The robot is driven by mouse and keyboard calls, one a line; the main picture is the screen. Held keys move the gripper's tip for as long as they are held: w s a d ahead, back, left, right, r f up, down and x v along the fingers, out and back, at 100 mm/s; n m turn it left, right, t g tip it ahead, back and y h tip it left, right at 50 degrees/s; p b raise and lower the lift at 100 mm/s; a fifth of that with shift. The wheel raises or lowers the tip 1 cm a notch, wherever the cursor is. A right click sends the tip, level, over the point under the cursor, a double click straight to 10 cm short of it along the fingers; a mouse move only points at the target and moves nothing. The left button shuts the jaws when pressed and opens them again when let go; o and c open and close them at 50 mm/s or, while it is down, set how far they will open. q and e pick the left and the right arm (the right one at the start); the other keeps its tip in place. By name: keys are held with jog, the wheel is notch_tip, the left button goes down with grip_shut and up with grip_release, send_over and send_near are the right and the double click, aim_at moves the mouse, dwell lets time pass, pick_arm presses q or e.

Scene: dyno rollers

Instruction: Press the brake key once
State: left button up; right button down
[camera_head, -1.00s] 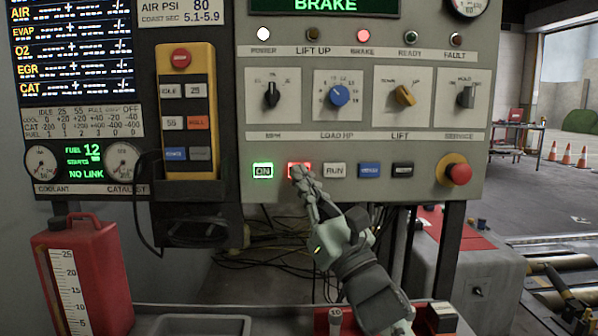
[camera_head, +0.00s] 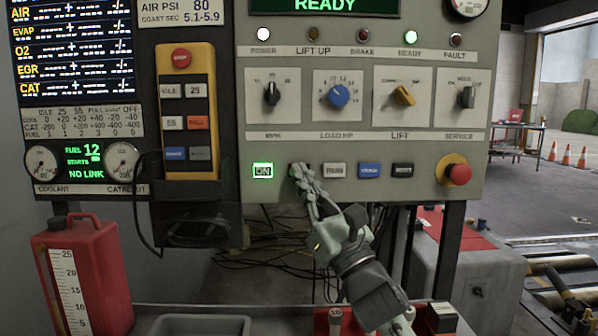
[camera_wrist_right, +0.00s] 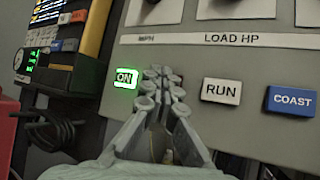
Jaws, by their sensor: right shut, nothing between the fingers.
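My right gripper (camera_head: 298,172) is shut and empty, with its fingertips at the key row of the grey panel (camera_head: 437,110), just right of the lit green ON key (camera_head: 262,171). Its fingertips cover the brake key's place, so that key is largely hidden and no red glow shows there; whether they touch it I cannot tell. In the right wrist view the closed fingers (camera_wrist_right: 160,78) point at the panel between the ON key (camera_wrist_right: 125,77) and the RUN key (camera_wrist_right: 221,90). The display (camera_head: 325,5) reads READY. The brake lamp (camera_head: 363,36) is dark. My left gripper is not in view.
The RUN key (camera_head: 335,171), blue COAST key (camera_head: 369,171) and a black key (camera_head: 402,170) follow to the right, then a red emergency knob (camera_head: 458,174). Selector knobs sit above. A red jug (camera_head: 85,275) stands at the lower left.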

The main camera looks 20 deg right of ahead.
jog(key=shift+s, duration=0.1)
dwell(0.4)
jog(key=shift+s+a, duration=0.2)
jog(key=shift+s, duration=0.4)
jog(key=shift+s+a, duration=0.2)
jog(key=shift+s, duration=0.6)
jog(key=shift+s+a, duration=0.25)
jog(key=shift+s, duration=0.55)
jog(key=shift+s+a, duration=0.2)
jog(key=shift+s, duration=0.6)
